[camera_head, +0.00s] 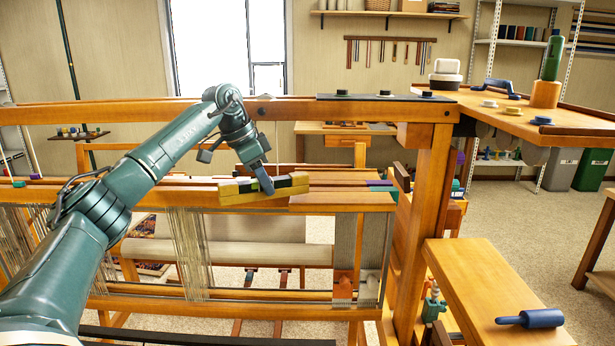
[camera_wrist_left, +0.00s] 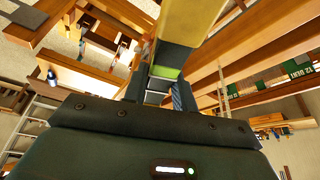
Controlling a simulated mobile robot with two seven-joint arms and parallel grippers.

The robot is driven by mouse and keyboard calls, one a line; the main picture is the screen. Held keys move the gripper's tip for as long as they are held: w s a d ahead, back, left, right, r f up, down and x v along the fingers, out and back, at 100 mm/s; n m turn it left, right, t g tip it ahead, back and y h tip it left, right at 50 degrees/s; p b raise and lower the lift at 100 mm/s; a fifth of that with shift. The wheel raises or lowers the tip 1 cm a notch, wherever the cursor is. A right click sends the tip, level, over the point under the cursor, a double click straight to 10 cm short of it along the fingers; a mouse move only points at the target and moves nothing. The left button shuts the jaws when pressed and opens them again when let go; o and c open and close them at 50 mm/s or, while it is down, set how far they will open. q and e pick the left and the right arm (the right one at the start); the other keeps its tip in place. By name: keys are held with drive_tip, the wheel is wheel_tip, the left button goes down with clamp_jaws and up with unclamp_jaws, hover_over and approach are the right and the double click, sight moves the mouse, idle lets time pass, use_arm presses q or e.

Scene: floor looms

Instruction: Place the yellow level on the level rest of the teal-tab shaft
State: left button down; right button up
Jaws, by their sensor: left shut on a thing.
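The yellow level (camera_head: 240,197) is a long bar with dark parts along its top, in front of the loom's upper beams near the middle of the head view. My left gripper (camera_head: 266,187) is shut on it from above. In the left wrist view the level (camera_wrist_left: 193,18) runs out of the top, between the fingers. I cannot tell whether it touches the beam below. A small teal tab (camera_head: 392,190) shows at the right end of the shafts, beside a purple one. The level rest cannot be made out. My right gripper is not in view.
The loom's top beam (camera_head: 300,108) crosses behind my left arm. Warp threads (camera_head: 192,250) hang below the shafts. A wooden bench (camera_head: 485,285) with a blue-handled tool (camera_head: 531,319) stands at right. A shelf top (camera_head: 520,112) at upper right holds spools and cups.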

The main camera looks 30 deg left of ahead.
sight(303, 173)
use_arm(q)
drive_tip(key=w+d, duration=0.1)
drive_tip(key=w, duration=0.1)
drive_tip(key=w+d+p, duration=0.1)
drive_tip(key=w+d, duration=0.1)
drive_tip(key=shift+w+r, duration=0.1)
drive_tip(key=w+d+p, duration=0.1)
drive_tip(key=w+d, duration=0.1)
drive_tip(key=w, duration=0.1)
drive_tip(key=shift+d+r+p, duration=0.1)
drive_tip(key=shift+d+p, duration=0.1)
drive_tip(key=shift+p, duration=0.15)
drive_tip(key=shift+w+f, duration=0.1)
drive_tip(key=shift+f, duration=0.75)
drive_tip(key=shift+a+f, duration=0.1)
drive_tip(key=c, duration=1.1)
unclamp_jaws()
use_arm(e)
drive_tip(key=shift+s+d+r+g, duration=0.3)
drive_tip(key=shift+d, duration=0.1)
